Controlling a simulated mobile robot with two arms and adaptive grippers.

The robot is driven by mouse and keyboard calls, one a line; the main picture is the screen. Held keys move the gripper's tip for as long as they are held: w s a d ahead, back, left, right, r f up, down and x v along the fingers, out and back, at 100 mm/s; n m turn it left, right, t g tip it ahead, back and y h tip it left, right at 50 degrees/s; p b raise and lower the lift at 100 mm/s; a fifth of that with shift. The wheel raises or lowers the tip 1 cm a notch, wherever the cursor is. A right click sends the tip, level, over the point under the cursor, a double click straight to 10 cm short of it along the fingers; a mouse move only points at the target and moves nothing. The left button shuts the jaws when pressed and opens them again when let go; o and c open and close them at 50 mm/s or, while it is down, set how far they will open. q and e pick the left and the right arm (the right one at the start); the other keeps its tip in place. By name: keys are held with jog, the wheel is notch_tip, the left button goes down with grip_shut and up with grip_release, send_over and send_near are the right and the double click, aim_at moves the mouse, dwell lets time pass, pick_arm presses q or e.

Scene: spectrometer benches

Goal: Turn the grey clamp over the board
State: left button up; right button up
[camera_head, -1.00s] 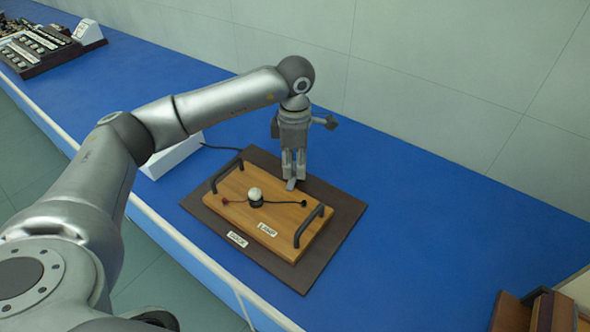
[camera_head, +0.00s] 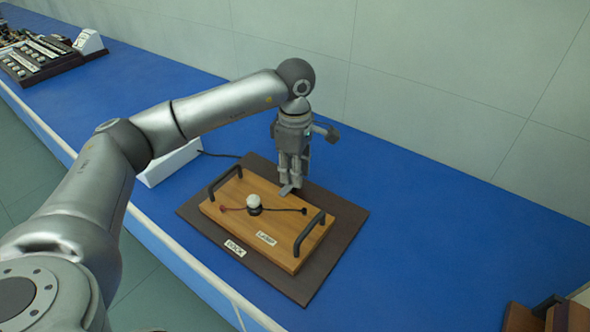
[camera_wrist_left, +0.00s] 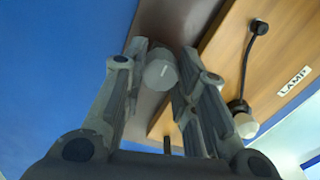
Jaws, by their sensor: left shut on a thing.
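The wooden lamp board (camera_head: 240,223) lies on a dark base plate (camera_head: 325,265) on the blue bench, with two dark handles, a white lamp (camera_head: 253,201) and a LAMP label. My left gripper (camera_head: 292,180) points down at the board's far edge. It is shut on the grey clamp (camera_head: 286,190), whose flat end shows below the fingers at that edge. In the left wrist view the clamp's round grey knob (camera_wrist_left: 160,74) sits between the two fingers, and the board (camera_wrist_left: 215,65) is at the right. The fingers hide most of the clamp. My right gripper is not in view.
A white box (camera_head: 170,163) with a cable stands left of the plate. A dark panel with several keys (camera_head: 40,60) is at the far left. Brown wooden items (camera_head: 545,315) are at the lower right. The bench right of the plate is clear.

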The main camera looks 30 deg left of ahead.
pick_arm(q)
jog(key=shift+w+r, duration=0.1)
jog(key=o, duration=1)
jog(key=shift+o, duration=0.2)
notch_tip(320, 180, up, 12)
